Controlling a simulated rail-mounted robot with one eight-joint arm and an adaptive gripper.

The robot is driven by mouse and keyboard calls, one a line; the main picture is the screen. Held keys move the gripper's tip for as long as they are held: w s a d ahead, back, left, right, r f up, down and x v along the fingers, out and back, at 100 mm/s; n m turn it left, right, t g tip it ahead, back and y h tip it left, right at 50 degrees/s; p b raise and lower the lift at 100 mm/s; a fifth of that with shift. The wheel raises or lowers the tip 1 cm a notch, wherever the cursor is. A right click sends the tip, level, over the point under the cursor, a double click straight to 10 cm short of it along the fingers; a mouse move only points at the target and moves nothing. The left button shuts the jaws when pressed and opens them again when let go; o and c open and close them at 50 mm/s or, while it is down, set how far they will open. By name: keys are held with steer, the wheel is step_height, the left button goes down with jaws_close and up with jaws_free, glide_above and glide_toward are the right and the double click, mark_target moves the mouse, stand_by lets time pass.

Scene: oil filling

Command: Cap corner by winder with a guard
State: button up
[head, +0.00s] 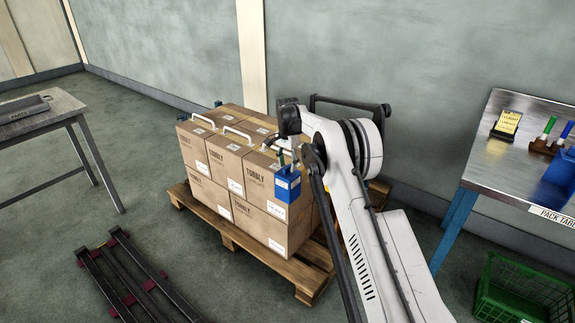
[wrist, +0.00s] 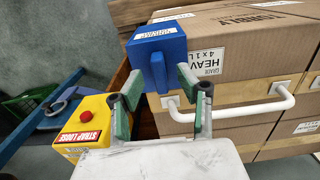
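A blue corner guard (head: 287,186) with a white label is at the near corner of the carton stack (head: 228,160), by the upper carton's edge. In the wrist view the guard (wrist: 157,50) is just beyond my fingertips. My gripper (head: 288,157) is directly above it in the head view. The green-padded fingers of my gripper (wrist: 160,82) stand apart, one on each side of the guard's narrow near part, with small gaps showing. A yellow box with a red button and a "STRAP LOOSE" label (wrist: 88,122) shows at left. I cannot tell whether it is the winder.
The cartons stand on a wooden pallet (head: 232,233) and have white handles (head: 238,131). A pack table (head: 480,165) and green crate (head: 522,290) are at right. A parts table (head: 50,121) is at left. Dark rails (head: 130,280) lie on the floor.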

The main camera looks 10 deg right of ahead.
step_height(320, 180, up, 12)
stand_by(0.7)
steer(key=s+r+n+t+p, duration=0.1)
steer(key=s+r, duration=0.4)
steer(key=r, duration=0.3)
steer(key=s+r+n+t, duration=0.1)
steer(key=s+r+n, duration=0.1)
steer(key=s+r, duration=0.45)
steer(key=s+r+n+t+p, duration=0.2)
steer(key=s+r, duration=0.7)
steer(key=s, duration=0.5)
steer(key=s+n+t, duration=0.1)
steer(key=s+n, duration=0.1)
steer(key=s, duration=1.4)
steer(key=s+f+n+t+p, duration=0.1)
steer(key=s+f, duration=0.3)
steer(key=s, duration=0.3)
steer(key=s+f+n+t, duration=0.1)
steer(key=s+f, duration=0.3)
steer(key=s, duration=0.4)
steer(key=shift+s+n+p, duration=0.25)
steer(key=shift+n+p, duration=0.15)
steer(key=shift+n, duration=0.1)
